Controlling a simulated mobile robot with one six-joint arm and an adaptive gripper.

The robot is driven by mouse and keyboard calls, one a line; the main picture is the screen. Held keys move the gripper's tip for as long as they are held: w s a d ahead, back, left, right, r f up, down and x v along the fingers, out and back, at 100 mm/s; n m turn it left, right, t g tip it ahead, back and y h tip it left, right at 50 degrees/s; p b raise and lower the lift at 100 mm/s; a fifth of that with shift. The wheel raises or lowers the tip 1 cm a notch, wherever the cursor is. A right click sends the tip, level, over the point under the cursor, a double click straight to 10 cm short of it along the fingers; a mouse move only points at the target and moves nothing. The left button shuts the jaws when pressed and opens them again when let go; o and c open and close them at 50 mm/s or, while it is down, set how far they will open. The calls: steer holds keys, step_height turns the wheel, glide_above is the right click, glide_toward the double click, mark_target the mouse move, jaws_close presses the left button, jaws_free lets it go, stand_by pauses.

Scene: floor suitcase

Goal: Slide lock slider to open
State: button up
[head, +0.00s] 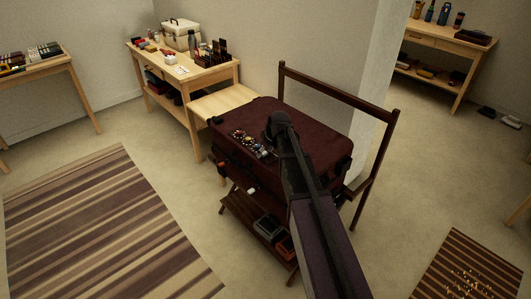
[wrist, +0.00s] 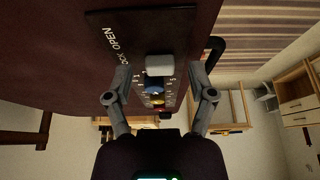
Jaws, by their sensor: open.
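A dark red suitcase (head: 312,122) lies on a wooden rack. It fills the upper left of the wrist view (wrist: 45,60). A dark lock plate (wrist: 185,25) on it bears the words LOCK and OPEN, reading upside down or sideways. The grey lock slider (wrist: 159,64) sits on the plate. Blue, yellow and red dials with marks show below it. My gripper (wrist: 160,77) is open, with one finger either side of the slider and dials. No clear contact shows. In the head view my arm hides part of the suitcase top.
The dark rack frame (head: 335,95) rises behind and right of the suitcase. A wooden table (head: 205,72) with a box and bottles stands behind left. A striped rug (head: 95,225) lies on open floor at left. A black handle (wrist: 214,52) is close to my right finger.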

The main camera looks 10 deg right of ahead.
mark_target(269, 159)
jaws_close()
steer(key=shift+s+d, duration=0.45)
steer(key=shift+s, duration=0.35)
steer(key=shift+s+d, duration=0.4)
steer(key=shift+s, duration=0.35)
jaws_free()
steer(key=shift+w, duration=0.15)
